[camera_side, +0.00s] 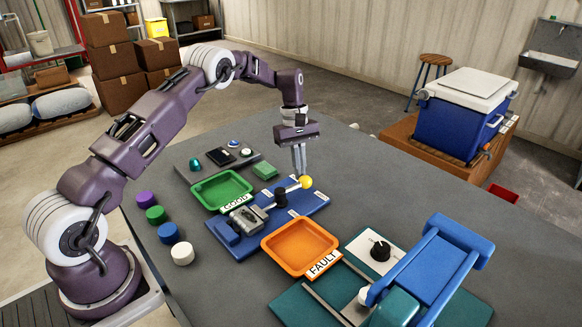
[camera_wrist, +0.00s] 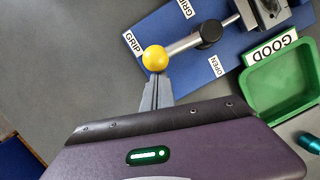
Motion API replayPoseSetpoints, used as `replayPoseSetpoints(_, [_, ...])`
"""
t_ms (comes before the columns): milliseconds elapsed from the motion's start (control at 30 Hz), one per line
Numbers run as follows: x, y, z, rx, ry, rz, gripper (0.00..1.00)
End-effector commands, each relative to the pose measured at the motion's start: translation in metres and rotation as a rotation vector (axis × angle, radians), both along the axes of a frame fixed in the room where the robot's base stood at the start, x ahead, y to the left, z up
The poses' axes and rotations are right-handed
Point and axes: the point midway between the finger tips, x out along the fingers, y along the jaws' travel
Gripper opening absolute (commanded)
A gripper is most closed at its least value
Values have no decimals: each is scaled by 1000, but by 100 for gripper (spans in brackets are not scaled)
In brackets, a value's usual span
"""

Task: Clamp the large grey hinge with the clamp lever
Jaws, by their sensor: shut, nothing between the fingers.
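The clamp lever is a grey rod with a black collar, ending in a yellow ball knob (camera_side: 305,182), on a blue base board (camera_side: 313,203). In the wrist view the yellow knob (camera_wrist: 155,58) lies beside a GRIP label, with an OPEN label further along the rod. My gripper (camera_side: 299,174) is shut and empty, pointing down next to the knob. In the wrist view its fingertips (camera_wrist: 156,80) meet the knob's edge; I cannot tell whether they touch it. A grey metal part (camera_side: 245,216), seemingly the large hinge, sits at the board's left end; the wrist view cuts off that end.
A green GOOD tray (camera_side: 196,196) lies behind the board and an orange FAULT tray (camera_side: 271,253) in front. A blue-handled fixture (camera_side: 440,262) stands front right. Several coloured round pieces line the left edge. Table right of the knob is clear.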

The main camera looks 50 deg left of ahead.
Motion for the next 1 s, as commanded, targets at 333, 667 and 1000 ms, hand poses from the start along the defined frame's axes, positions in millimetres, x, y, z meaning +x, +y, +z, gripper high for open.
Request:
replayPoseSetpoints(333, [4, -29, 0, -1, 1, -294, 0])
replayPoseSetpoints(667, [2, -45, 0, 0, 0, -470, 0])
replayPoseSetpoints(1000, [1, -50, 0, 0, -1, -532, 0])
